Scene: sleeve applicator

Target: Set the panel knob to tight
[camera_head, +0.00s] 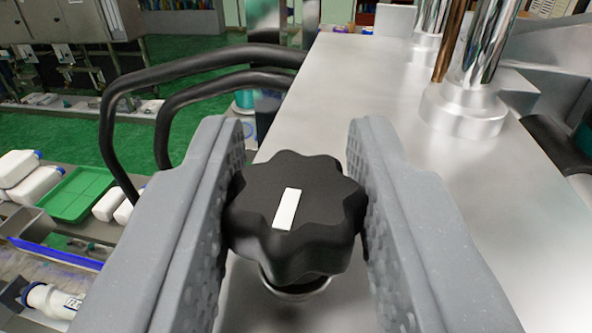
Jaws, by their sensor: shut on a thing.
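The panel knob (325,196) is a black, lobed knob with a white marker bar on its top face. It sits on a short metal collar over the grey metal panel (365,85). The white bar points nearly straight up the picture, leaning slightly to the right. My gripper (298,205) has one grey, dimpled finger on each side of the knob, and both fingers press against its lobes. No tight or loose marking around the knob is visible; the fingers hide part of the panel near it.
Polished metal posts (490,45) in a round base stand on the panel at the upper right. Black curved cables or hoses (135,75) loop at the left. White bottles (35,187) and a green tray (80,194) lie lower left, over a green floor.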

